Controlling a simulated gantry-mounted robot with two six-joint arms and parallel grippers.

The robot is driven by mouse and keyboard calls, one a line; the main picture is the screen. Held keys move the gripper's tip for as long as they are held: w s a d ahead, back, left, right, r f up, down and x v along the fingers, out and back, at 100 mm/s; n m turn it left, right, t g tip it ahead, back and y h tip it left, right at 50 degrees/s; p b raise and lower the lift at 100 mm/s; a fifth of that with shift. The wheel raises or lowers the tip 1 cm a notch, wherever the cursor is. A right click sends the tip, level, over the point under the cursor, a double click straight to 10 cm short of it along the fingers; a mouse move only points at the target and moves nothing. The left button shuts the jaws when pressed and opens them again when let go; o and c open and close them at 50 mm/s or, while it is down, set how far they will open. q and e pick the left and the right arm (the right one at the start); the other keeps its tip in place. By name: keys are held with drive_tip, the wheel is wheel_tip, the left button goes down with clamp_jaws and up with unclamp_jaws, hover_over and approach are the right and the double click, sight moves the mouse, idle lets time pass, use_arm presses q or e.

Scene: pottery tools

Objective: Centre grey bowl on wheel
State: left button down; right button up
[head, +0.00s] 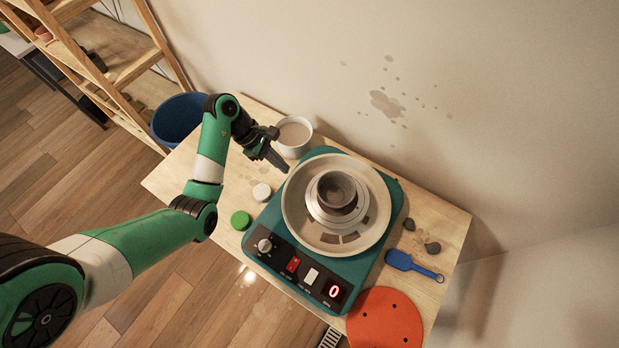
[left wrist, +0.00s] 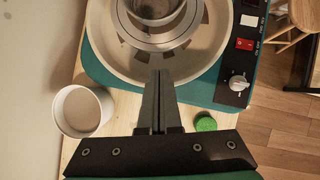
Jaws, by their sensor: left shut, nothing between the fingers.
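The grey bowl (head: 337,191) sits upright on the round metal wheel head (head: 318,213), near its middle; I cannot tell whether it is exactly centred. The wheel head is inside the cream splash pan (head: 295,224) of the teal pottery wheel (head: 262,222). In the left wrist view, the bowl (left wrist: 155,8) is cut off by the top edge. My left gripper (head: 283,168) is shut and empty, at the pan's upper left rim and apart from the bowl. Its closed fingers (left wrist: 158,75) point toward the bowl in the left wrist view. My right gripper is not in view.
A white cup of cloudy liquid (head: 295,134) stands close behind my left gripper. A green disc (head: 241,220) and a white disc (head: 262,192) lie left of the wheel. A blue tool (head: 412,264), dark lumps (head: 432,248) and an orange disc (head: 385,318) are at right. The display reads 0.

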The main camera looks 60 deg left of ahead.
use_arm(q)
drive_tip(key=b, duration=0.4)
approach(313, 192)
wheel_tip(313, 192, down, 5)
drive_tip(key=w+d, duration=0.1)
drive_tip(key=d, duration=0.1)
drive_tip(key=w+d, duration=0.2)
drive_tip(key=shift+w+f+b, duration=0.15)
drive_tip(key=shift+w+b, duration=0.15)
drive_tip(key=shift+a, duration=0.1)
